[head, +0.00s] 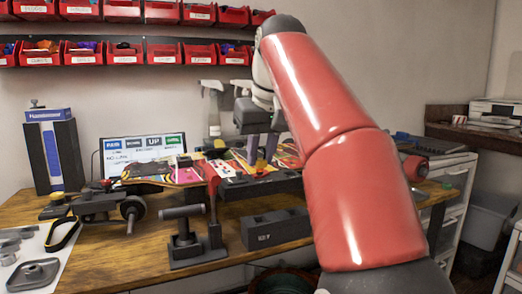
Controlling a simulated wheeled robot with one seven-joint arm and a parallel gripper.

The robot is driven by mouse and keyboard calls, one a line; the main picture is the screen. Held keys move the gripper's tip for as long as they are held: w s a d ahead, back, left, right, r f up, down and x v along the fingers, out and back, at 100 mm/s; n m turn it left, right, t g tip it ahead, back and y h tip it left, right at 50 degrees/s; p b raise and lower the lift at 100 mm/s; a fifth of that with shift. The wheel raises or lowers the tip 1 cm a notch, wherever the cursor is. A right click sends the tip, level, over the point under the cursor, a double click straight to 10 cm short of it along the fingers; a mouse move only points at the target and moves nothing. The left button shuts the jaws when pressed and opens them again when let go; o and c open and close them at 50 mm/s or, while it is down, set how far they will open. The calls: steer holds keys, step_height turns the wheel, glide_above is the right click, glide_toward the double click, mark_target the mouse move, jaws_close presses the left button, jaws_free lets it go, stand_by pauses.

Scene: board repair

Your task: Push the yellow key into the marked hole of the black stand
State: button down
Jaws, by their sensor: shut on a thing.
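My gripper (261,150) is above the back middle of the wooden bench, pointing down, with its two grey fingers over the colourful skateboard deck. I cannot tell which is the black stand, and no marked hole is clear.
The skateboard deck (180,172) lies across the bench, with a dark truck and wheel (132,208) at left. A screen (140,146) and a tall blue-topped box (54,150) stand behind. Bare wood (110,262) shows at front left. My red arm hides the bench's right part.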

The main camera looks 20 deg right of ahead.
steer(key=shift+f+b, duration=2.95)
steer(key=shift+f, duration=1)
steer(key=shift+f, duration=0.25)
steer(key=shift+f+b, duration=0.65)
steer(key=shift+f, duration=0.75)
stand_by(0.6)
steer(key=c, duration=1.2)
jaws_free()
steer(key=shift+o, duration=0.6)
steer(key=shift+o, duration=1)
steer(key=shift+r, duration=0.2)
